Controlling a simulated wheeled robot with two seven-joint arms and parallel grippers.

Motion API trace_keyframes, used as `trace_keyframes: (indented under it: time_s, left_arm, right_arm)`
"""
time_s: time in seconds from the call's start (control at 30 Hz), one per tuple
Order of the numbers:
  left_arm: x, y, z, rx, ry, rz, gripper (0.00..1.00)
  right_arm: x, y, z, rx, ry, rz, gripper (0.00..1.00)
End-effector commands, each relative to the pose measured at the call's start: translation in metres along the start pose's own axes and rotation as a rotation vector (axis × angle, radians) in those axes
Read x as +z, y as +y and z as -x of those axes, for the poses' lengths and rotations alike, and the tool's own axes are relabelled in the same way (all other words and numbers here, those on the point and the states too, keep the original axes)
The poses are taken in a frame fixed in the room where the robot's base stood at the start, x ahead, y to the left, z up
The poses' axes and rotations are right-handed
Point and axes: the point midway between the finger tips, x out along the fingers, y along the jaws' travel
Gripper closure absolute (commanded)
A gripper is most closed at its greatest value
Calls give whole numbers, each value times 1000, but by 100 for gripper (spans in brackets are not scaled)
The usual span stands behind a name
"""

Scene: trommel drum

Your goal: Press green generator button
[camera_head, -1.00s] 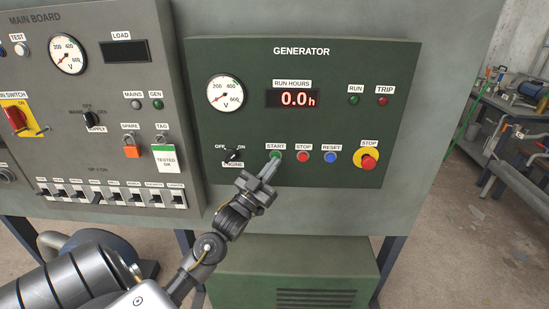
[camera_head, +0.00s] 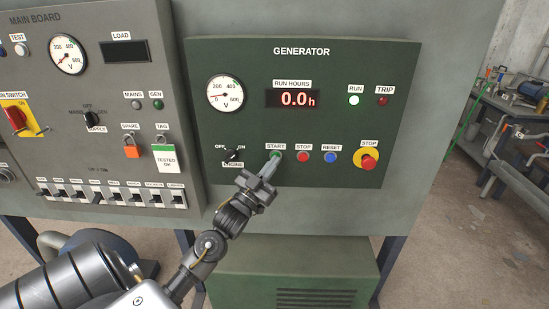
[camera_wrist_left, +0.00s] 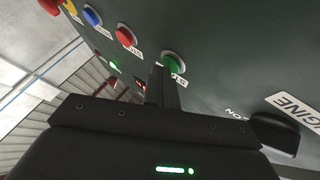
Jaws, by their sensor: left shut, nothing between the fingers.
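The green START button (camera_head: 276,155) sits on the dark green generator panel (camera_head: 330,70), under the START label. My left gripper (camera_head: 273,163) is shut and empty, its fingertips right at the lower edge of the button. In the left wrist view the green button (camera_wrist_left: 173,63) shows just beyond the closed fingers (camera_wrist_left: 162,75); whether they touch it is hard to tell. The RUN lamp (camera_head: 354,100) is lit bright. My right gripper is not in view.
Right of START are the red STOP button (camera_head: 303,157), the blue RESET button (camera_head: 330,157) and the emergency stop (camera_head: 369,162). The black engine switch (camera_head: 233,155) is to the left. The main board (camera_head: 85,100) stands further left.

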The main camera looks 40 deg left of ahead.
Motion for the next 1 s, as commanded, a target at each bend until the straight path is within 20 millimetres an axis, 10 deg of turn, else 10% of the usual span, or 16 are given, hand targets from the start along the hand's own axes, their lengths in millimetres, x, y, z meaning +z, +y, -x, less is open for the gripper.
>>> trace_keyframes:
  time_s: [1.0]
  left_arm:
    - [-24,22,30,-1,-1,2,100]
  right_arm:
    - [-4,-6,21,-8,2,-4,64]
